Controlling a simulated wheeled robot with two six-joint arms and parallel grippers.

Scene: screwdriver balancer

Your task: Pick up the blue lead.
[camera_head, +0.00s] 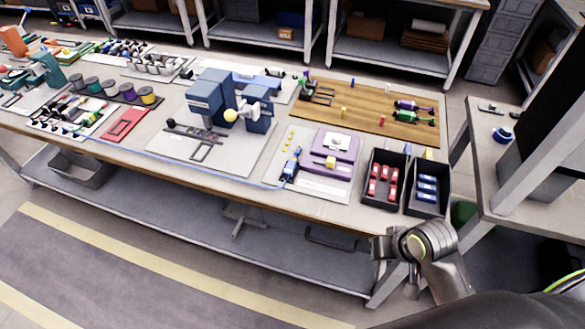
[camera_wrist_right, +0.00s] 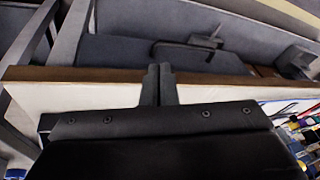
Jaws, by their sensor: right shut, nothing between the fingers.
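A thin blue lead (camera_head: 200,174) runs along the table's front edge in the head view. It reaches the light mat near a blue handheld tool (camera_head: 291,165); I cannot tell whether it joins it. My right gripper (camera_head: 380,246) is in front of the table's front edge, near the black bins and apart from the lead. In the right wrist view its fingers (camera_wrist_right: 158,72) are shut together and empty, in front of the table edge. My left gripper is not in view.
A black bin with red parts (camera_head: 367,196) and one with blue parts (camera_head: 412,208) stand at the table's right front. A purple fixture (camera_head: 345,145) is left of them. A wooden board (camera_head: 360,115) lies behind. A lower shelf (camera_head: 200,205) runs under the table.

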